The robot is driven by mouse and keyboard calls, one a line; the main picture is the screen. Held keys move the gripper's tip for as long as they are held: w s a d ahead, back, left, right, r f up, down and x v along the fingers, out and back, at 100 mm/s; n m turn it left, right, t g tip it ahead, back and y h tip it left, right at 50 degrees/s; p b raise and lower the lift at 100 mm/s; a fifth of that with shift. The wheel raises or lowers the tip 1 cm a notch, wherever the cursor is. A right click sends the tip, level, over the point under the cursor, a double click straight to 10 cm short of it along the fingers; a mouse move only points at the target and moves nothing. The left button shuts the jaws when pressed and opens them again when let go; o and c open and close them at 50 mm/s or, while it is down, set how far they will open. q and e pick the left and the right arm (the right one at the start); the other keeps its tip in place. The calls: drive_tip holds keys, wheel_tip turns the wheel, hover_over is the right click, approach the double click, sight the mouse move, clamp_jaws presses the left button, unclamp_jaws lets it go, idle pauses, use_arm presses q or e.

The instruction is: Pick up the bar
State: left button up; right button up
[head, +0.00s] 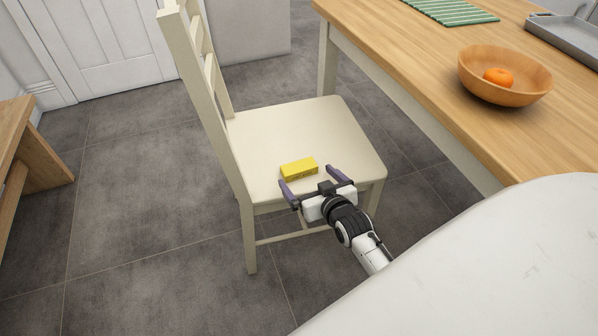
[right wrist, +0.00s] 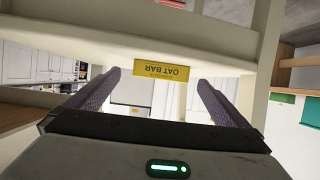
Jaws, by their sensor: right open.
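The bar (head: 299,168) is a small yellow box lying on the seat of a cream chair (head: 300,125), near the seat's front edge. In the right wrist view the bar (right wrist: 161,71) shows the upside-down words "OAT BAR" and sits ahead of the fingers, between them in the picture. My right gripper (head: 312,181) is open and empty, its two purple fingers spread at the seat's front edge, just short of the bar. The fingers also show in the right wrist view (right wrist: 158,88). My left gripper is not in view.
The chair's backrest (head: 205,90) rises left of the bar. A wooden table (head: 400,65) stands to the right, with a wooden bowl (head: 476,84) holding an orange fruit (head: 498,76), a green striped mat (head: 452,10) and a grey tray (head: 570,38). Bare tiled floor (head: 150,210) lies to the left.

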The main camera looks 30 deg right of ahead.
sight(302, 172)
drive_tip(key=b+x, duration=0.2)
drive_tip(key=x, duration=0.2)
drive_tip(key=shift+w, duration=0.45)
drive_tip(key=c, duration=1.2)
drive_tip(key=shift+o, duration=0.2)
drive_tip(key=shift+r, duration=0.1)
